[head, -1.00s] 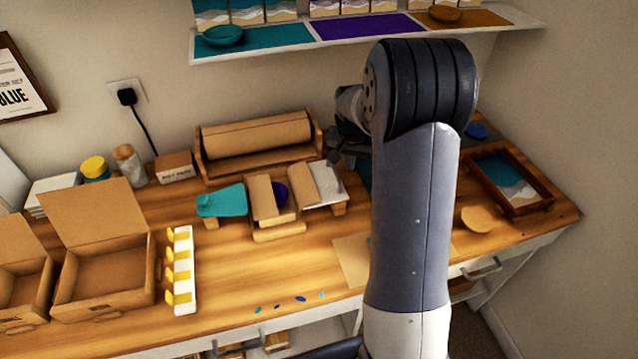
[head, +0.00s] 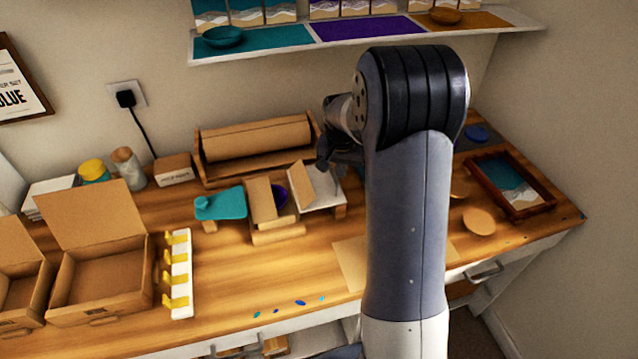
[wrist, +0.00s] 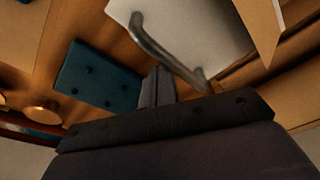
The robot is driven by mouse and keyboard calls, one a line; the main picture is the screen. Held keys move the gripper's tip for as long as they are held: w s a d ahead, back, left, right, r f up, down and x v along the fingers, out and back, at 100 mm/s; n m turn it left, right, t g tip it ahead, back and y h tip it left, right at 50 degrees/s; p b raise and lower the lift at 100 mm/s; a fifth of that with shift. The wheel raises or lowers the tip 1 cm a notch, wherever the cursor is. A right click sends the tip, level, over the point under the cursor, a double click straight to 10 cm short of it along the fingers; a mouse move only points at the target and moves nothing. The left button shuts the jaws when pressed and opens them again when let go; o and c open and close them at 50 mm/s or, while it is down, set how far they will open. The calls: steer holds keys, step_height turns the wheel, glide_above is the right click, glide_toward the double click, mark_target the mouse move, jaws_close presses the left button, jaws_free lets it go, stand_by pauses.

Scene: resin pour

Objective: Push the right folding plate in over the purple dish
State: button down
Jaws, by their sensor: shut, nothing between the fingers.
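The purple dish (head: 280,196) sits in the cardboard piece at the middle of the folding stand, partly hidden by cardboard. The right folding plate (head: 326,198) is pale grey and lies out to the right. In the wrist view the plate (wrist: 195,22) carries a curved metal handle (wrist: 165,52). A cardboard flap (head: 300,184) stands tilted up over the plate's left part. My gripper (head: 324,163) is shut and empty, at the plate's back right. In the wrist view my fingers (wrist: 159,84) are beside the handle; I cannot tell whether they touch.
The teal left plate (head: 222,203) lies out to the left. A wooden holder with a cardboard roll (head: 255,136) stands close behind. A dark teal mat (wrist: 98,75) lies near my fingers. Open boxes (head: 100,275) stand at left; the table front is mostly clear.

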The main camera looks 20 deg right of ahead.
steer(key=shift+a, duration=3.25)
steer(key=shift+d, duration=4.55)
step_height(320, 180, up, 10)
steer(key=p, duration=0.7)
